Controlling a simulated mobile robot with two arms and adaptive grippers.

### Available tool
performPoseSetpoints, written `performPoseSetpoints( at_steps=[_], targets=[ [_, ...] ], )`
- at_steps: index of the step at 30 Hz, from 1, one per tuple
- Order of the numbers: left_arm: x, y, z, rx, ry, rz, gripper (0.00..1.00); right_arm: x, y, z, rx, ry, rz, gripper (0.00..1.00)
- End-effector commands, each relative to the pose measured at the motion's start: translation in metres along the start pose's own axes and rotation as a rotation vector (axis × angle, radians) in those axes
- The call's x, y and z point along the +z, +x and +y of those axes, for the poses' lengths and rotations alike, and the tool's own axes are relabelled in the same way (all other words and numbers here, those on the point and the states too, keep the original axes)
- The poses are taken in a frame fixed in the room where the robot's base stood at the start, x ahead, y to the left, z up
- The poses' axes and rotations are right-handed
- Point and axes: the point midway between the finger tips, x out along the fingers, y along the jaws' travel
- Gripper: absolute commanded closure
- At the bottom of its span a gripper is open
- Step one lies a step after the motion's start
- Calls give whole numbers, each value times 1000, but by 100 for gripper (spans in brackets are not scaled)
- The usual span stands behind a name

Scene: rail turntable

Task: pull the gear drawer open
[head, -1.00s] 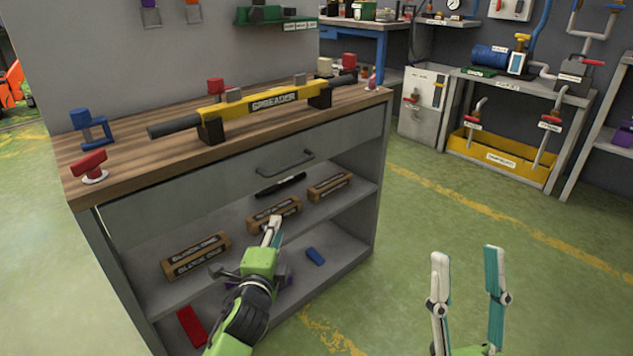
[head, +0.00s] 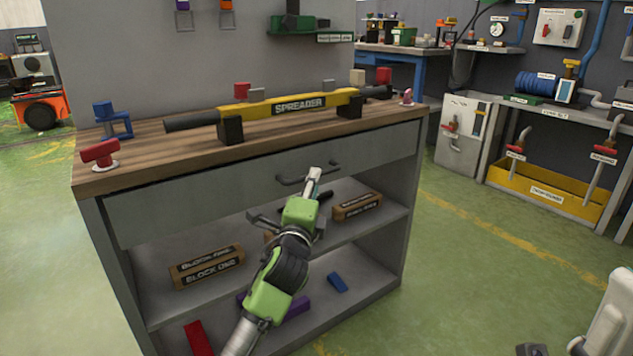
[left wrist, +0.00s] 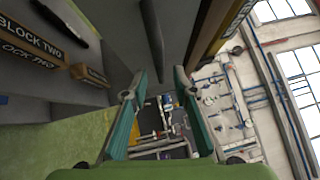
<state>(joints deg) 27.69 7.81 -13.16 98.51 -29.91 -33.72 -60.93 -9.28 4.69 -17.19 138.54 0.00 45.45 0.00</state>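The gear drawer (head: 225,195) is the wide grey front below the wooden top in the head view. Its front looks flush with the cabinet. Its dark bar handle (head: 291,180) shows beside my left gripper (head: 314,182), which partly covers it. In the left wrist view the handle (left wrist: 152,40) runs down toward the gap between the fingertips of my left gripper (left wrist: 158,80). The two fingers stand apart with nothing visibly clamped. I cannot tell how deep the handle lies between them. The fingers of my right gripper are not visible.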

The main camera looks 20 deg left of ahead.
Motion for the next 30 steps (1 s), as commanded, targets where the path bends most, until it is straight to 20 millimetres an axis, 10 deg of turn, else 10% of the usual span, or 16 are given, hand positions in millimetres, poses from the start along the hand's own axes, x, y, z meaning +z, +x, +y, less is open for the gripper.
performPoseSetpoints(
  at_steps=[9, 21, 24, 30],
  targets=[
    [0, 40, 1, 0, -1, 0, 74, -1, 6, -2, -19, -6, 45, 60],
    [0, 45, 0, 1, -1, 1, 74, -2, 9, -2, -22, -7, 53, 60],
    [0, 45, 0, 1, -1, 1, 100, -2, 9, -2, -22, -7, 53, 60],
    [0, 45, 0, 1, -1, 1, 100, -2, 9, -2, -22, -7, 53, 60]
  ],
)
